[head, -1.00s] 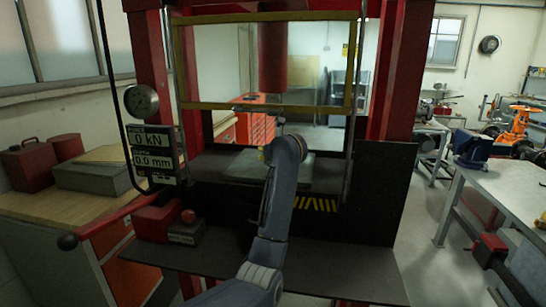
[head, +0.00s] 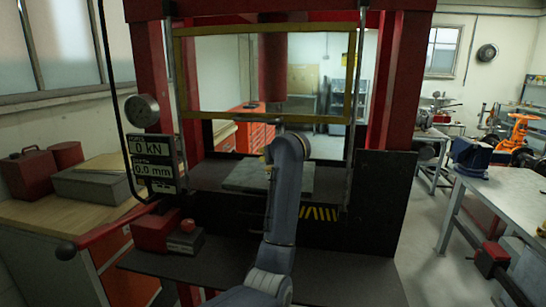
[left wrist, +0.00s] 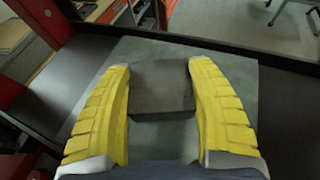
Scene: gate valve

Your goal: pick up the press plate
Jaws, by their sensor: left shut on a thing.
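The press plate, a small dark grey block (left wrist: 163,95), sits between the two yellow fingers of my left gripper (left wrist: 160,66) in the left wrist view. The gripper is shut on it, with one finger at each side. A wider grey-green slab (left wrist: 235,75) lies below the block; I cannot tell whether the two touch. In the head view the slab (head: 240,175) lies on the press bed, and my own arm hides the block and most of the gripper. A bit of yellow finger (head: 267,154) shows beside the arm. My right gripper is not in view.
The red press frame (head: 388,80) stands around the bed, with a yellow-edged guard (head: 265,118) across the opening and a red ram (head: 274,70) above. A workbench (head: 515,190) is at the right.

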